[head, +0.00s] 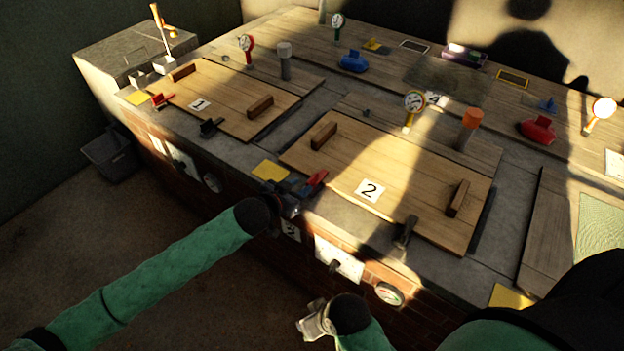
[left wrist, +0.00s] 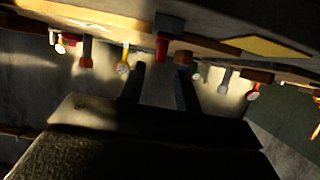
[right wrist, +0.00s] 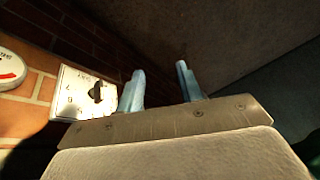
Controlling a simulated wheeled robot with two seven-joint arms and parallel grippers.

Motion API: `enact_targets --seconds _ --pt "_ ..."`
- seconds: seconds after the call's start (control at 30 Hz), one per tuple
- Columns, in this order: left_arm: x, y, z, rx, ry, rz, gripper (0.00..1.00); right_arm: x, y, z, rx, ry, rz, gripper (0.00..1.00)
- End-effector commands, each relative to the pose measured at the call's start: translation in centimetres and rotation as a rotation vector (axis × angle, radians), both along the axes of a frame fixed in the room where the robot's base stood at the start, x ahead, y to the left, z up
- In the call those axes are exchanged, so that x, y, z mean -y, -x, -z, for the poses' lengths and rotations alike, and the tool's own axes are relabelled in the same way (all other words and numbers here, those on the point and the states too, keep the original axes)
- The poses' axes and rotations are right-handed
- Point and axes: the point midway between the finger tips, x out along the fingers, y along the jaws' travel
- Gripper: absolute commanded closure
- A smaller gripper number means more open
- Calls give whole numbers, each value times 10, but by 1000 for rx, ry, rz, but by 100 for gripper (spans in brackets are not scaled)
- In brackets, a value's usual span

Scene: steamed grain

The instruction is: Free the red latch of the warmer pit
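A red latch (head: 317,180) sits at the left front edge of the wooden lid marked 2 (head: 400,180). Another red latch (head: 161,100) sits at the left of the lid marked 1 (head: 225,90). My left gripper (head: 298,193) is at the front edge of the counter, close beside the lid 2 latch. In the left wrist view its fingers are apart with nothing between them; a red piece (left wrist: 162,48), apparently that latch, shows ahead of the gap. Contact cannot be told. My right gripper (head: 314,318) is open and empty, low before the counter front.
Black latches (head: 209,127) (head: 405,231) sit at the lids' front edges. A yellow pad (head: 270,171) lies beside the left gripper. A dial plate (head: 339,259) and round gauge (head: 389,293) are on the brick front. Gauges and posts stand behind the lids.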

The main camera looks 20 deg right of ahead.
Motion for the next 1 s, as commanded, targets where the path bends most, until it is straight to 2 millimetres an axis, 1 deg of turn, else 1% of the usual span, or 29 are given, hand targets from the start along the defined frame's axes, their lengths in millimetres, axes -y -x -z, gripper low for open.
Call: enact_targets --seconds 0.3,0.43,0.63,0.9,0.97,1.0 --pt "33 -26 15 2 -3 0 67 7 2 -9 -16 17 5 64" --pt "44 -34 22 1 -2 0 67 9 3 -11 -23 22 6 64" --pt "52 -41 27 1 -3 -1 67 11 4 -13 -28 27 7 64" --pt "52 -41 27 1 -3 0 67 12 5 -13 -28 28 6 64" --pt "52 -41 28 1 -3 0 79 12 5 -13 -29 29 6 64" --pt "52 -41 27 1 -3 0 87 12 5 -13 -29 29 6 64"
